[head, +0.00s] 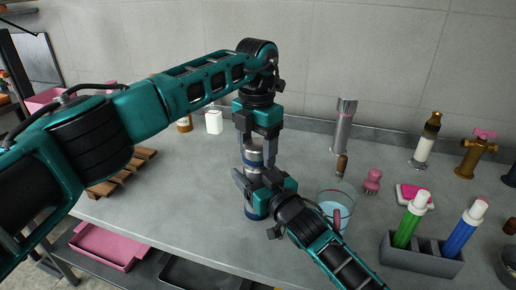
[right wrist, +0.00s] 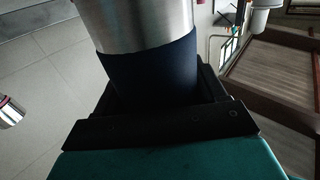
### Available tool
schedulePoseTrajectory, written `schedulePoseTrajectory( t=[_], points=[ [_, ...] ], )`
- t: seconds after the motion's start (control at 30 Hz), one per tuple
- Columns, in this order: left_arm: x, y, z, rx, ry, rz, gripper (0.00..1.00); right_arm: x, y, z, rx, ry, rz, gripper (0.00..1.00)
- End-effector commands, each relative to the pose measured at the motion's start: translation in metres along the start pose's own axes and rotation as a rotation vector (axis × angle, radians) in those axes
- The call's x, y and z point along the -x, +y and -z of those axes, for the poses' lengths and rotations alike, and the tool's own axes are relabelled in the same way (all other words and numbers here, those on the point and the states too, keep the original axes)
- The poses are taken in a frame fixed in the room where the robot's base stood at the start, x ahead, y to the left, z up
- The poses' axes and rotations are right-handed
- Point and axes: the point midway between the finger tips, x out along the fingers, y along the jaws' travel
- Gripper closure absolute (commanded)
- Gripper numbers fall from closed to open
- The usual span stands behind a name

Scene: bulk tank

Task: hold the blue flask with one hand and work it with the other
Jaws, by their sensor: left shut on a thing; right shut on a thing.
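The blue flask (head: 252,211) stands upright near the front middle of the grey counter, with a silver and blue upper part. My left gripper (head: 256,153) comes down from above and is shut on the flask's top. My right gripper (head: 252,186) comes from the front right and is shut around the body lower down. In the right wrist view the flask (right wrist: 150,70) shows a silver wall and a dark blue band between the jaws. The jaws hide part of the flask, and I cannot tell whether its base touches the counter.
A glass with bluish liquid (head: 337,209) stands close right of my right gripper. Further right are a pink brush (head: 372,182), a pink sponge (head: 412,194) and a grey holder (head: 424,258) with green and blue markers. A tall silver cylinder (head: 343,125) stands behind. A wooden rack (head: 123,176) lies left.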

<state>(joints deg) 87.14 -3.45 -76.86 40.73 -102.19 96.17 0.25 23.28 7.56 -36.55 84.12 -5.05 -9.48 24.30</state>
Motion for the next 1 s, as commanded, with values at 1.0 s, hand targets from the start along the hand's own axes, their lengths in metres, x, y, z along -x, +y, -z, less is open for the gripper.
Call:
schedulePoseTrajectory(
  t=[1.0],
  points=[
    [0.018,0.000,0.000,-0.002,0.001,0.000,0.72,0.000,0.003,-0.001,0.001,-0.005,-0.006,1.00]
  ],
)
